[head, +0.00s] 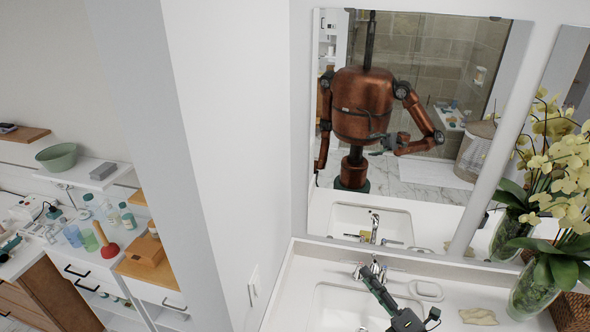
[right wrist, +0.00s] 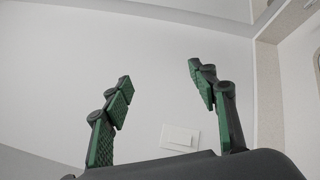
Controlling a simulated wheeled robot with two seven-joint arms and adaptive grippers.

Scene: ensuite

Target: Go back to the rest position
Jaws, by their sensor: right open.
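My right gripper (head: 402,297) is low in the head view, over the white sink basin (head: 335,305) and in front of the faucet (head: 374,268). In the right wrist view its two green-padded fingers (right wrist: 160,78) stand wide apart with nothing between them. They point toward a plain white wall. My left gripper does not show directly. The mirror (head: 420,60) reflects my copper-coloured body, with one arm bent and the other hanging down at the left.
A glass vase with yellow orchids (head: 540,280) stands at right. A wall plate (right wrist: 181,138) is near the right fingers. Left of the wall, shelves hold a green bowl (head: 57,156) and a plunger (head: 106,244).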

